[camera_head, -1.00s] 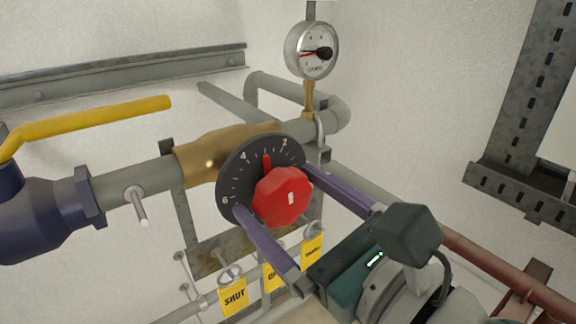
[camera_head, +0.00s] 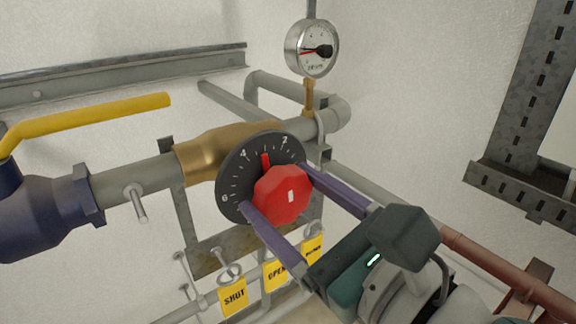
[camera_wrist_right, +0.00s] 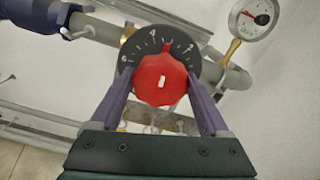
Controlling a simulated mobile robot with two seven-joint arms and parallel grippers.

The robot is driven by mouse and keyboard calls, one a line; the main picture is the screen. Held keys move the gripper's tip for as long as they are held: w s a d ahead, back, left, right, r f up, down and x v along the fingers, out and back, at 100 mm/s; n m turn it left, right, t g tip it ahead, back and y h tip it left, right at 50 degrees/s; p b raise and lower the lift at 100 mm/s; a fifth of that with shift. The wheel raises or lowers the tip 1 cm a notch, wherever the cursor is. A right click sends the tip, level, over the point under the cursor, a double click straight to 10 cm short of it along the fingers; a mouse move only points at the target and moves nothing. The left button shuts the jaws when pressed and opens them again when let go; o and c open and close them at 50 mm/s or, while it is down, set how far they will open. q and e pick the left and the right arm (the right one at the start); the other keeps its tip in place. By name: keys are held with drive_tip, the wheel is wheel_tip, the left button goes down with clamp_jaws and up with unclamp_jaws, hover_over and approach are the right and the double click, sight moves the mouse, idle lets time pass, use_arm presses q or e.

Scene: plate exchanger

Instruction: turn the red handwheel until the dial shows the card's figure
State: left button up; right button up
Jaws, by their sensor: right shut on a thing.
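The red handwheel (camera_head: 275,203) sits in front of a black round dial plate (camera_head: 232,178) on a brass valve body (camera_head: 205,160). My right gripper (camera_head: 277,190) is shut on the handwheel, one purple finger on each side; the right wrist view also shows the handwheel (camera_wrist_right: 160,80) between the fingers. A red pointer (camera_head: 265,160) stands between the figures 4 and 2 on the plate. A white mark is on the wheel's face. The round gauge (camera_head: 311,48) above has a red needle pointing left; its figures are too small to read. I see no figure card. My left gripper is not in view.
A yellow lever (camera_head: 90,122) on a dark blue valve (camera_head: 45,215) is at the left. Yellow tags (camera_head: 233,297) hang below the dial on a grey pipe. A reddish pipe (camera_head: 500,270) is at the lower right, and a perforated metal rail (camera_head: 530,100) stands on the right.

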drive_tip(key=n+b, duration=0.2)
drive_tip(key=n, duration=0.3)
drive_tip(key=shift+f, duration=0.15)
drive_tip(key=n+b, duration=0.2)
drive_tip(key=n, duration=0.7)
drive_tip(key=shift+n+b, duration=0.35)
drive_tip(key=shift+n, duration=2.55)
drive_tip(key=o, duration=1.2)
